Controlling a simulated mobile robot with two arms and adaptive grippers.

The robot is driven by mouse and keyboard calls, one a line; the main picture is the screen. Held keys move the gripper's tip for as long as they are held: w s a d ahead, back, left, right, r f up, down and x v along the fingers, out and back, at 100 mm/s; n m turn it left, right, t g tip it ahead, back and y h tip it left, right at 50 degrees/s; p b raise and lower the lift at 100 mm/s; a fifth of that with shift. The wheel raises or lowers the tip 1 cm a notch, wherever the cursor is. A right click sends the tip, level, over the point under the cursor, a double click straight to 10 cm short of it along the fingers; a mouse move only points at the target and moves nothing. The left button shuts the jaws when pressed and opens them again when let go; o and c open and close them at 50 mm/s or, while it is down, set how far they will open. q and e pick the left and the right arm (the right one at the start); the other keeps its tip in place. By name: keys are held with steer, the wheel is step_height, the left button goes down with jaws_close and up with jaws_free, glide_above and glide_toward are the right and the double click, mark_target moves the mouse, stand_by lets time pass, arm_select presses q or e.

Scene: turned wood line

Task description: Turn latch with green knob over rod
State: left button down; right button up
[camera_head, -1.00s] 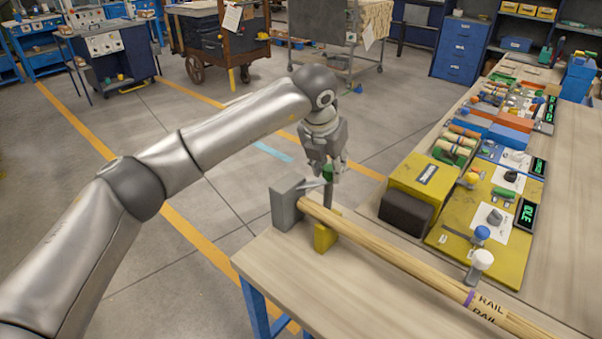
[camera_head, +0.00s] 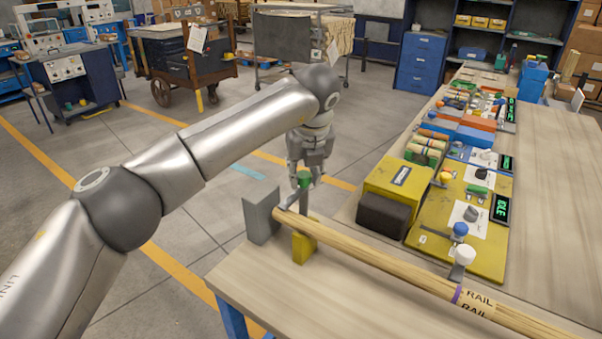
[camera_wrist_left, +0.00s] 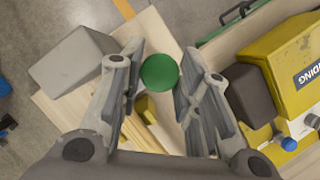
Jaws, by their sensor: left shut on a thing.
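The green knob (camera_head: 304,179) stands on a dark upright post at the left end of the wooden rod (camera_head: 375,254). My left gripper (camera_head: 305,172) points down from above and is shut on the knob. In the left wrist view the knob (camera_wrist_left: 160,72) shows as a green disc between the two fingers (camera_wrist_left: 158,82). A thin grey latch bar (camera_head: 289,198) shows beside the knob near the rod's end; whether it lies over the rod is unclear. The rod rests by a yellow support (camera_head: 304,246) and a grey block (camera_head: 262,214). My right gripper is out of view.
A yellow box (camera_head: 399,186) with a dark block (camera_head: 383,214) stands close to the right of the rod. Beyond it a yellow board (camera_head: 484,252) carries knobs and a display reading IDLE (camera_head: 501,208). The wooden table (camera_head: 275,279) is bare in front of the rod.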

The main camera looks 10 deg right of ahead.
arm_select(q)
steer(key=shift+r, duration=0.1)
stand_by(0.3)
steer(key=c, duration=1.3)
jaws_free()
steer(key=shift+o, duration=1.1)
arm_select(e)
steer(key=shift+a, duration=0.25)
arm_select(q)
steer(key=shift+s+r, duration=0.1)
steer(key=shift+r, duration=0.15)
steer(key=v, duration=1.1)
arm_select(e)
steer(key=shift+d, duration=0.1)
